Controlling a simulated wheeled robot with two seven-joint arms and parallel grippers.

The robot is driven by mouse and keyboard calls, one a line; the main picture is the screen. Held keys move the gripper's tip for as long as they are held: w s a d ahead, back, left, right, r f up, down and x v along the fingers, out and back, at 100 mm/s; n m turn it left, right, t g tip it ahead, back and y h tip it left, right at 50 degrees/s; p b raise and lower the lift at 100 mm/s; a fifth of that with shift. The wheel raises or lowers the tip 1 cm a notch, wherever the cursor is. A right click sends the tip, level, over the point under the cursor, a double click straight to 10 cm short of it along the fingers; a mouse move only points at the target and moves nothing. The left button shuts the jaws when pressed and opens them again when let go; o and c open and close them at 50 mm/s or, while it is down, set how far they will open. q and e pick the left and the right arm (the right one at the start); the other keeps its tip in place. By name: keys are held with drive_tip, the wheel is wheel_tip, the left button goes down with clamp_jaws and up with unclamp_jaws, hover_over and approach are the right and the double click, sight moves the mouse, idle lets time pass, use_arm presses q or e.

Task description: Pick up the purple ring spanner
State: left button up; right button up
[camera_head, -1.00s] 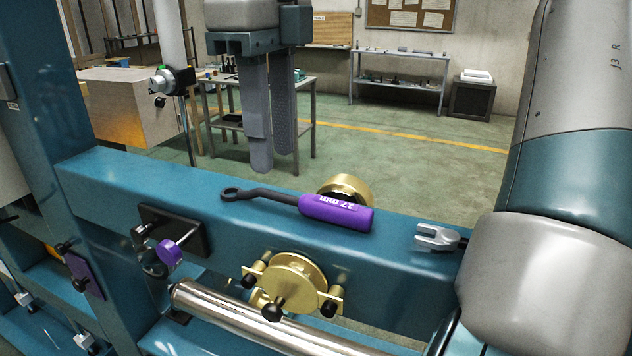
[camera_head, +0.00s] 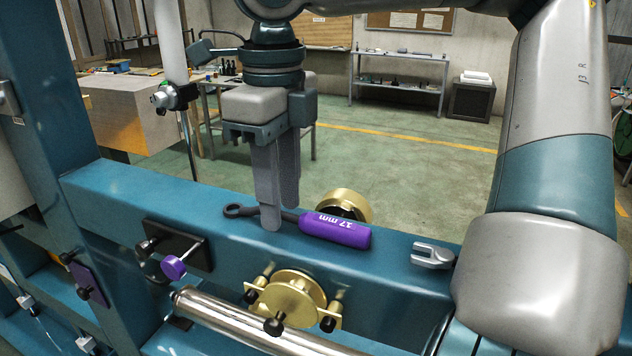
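The purple ring spanner lies on top of the teal beam (camera_head: 400,240). Its purple handle (camera_head: 335,230), marked 17 mm, points right, and its dark ring end (camera_head: 238,211) points left. My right gripper (camera_head: 279,216) points straight down over the spanner's dark shaft, just left of the handle. It is open, with one finger on the near side of the shaft and the other behind it. The near finger hides part of the shaft. I cannot tell whether either finger touches it. My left gripper is not in view.
A brass ring (camera_head: 347,203) stands behind the handle. A grey fork-shaped piece (camera_head: 433,255) lies on the beam to the right. A brass flange with knobs (camera_head: 290,298) and a purple-headed knob (camera_head: 173,267) stick out from the beam's front. A steel roller (camera_head: 240,325) runs below.

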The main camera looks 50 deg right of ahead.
drive_tip(key=shift+f, duration=0.15)
idle(0.3)
clamp_jaws()
